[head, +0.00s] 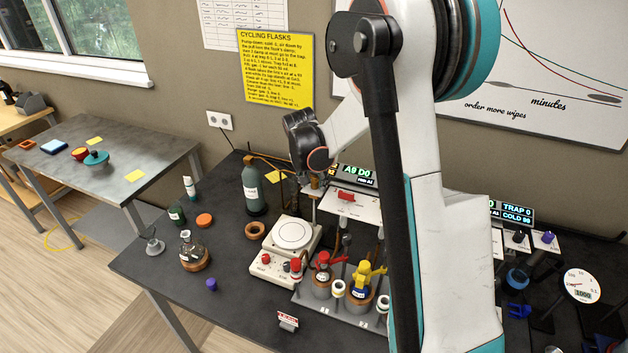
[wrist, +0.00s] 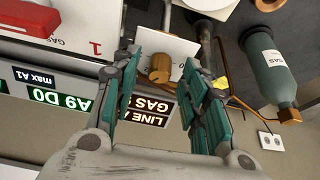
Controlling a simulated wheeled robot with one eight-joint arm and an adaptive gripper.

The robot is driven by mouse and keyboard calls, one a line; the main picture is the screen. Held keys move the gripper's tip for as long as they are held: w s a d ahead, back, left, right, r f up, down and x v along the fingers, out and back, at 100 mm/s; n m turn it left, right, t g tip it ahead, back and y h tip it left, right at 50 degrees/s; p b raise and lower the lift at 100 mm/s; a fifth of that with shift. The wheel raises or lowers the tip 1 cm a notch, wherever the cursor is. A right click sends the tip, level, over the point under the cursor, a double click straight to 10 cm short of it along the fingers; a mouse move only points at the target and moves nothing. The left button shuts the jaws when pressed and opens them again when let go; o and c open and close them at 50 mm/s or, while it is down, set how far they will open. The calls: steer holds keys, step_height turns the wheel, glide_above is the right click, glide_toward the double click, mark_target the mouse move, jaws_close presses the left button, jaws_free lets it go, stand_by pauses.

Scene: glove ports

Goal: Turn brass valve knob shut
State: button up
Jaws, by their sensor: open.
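The brass valve knob (wrist: 160,68) is a small cylinder in front of a white plate, above the "LINE / GAS" display (wrist: 150,108) in the wrist view. My gripper (wrist: 161,60) is open, with one teal-padded finger on each side of the knob in this view. I cannot tell how far beyond the fingertips the knob lies, and no contact shows. In the head view my gripper (head: 303,138) is above the rear of the dark bench, and a small brass piece (head: 316,182) shows just below it, partly hidden.
A green-grey gas bottle (head: 254,190) stands left of my gripper, also in the wrist view (wrist: 268,68). A red handle (head: 346,196) is on the white panel to the right. A white hotplate (head: 292,236) and flasks with red and yellow tops (head: 361,280) stand in front.

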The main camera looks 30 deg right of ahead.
steer(key=shift+d+f, duration=0.1)
steer(key=shift+f, duration=0.1)
jaws_close()
stand_by(0.3)
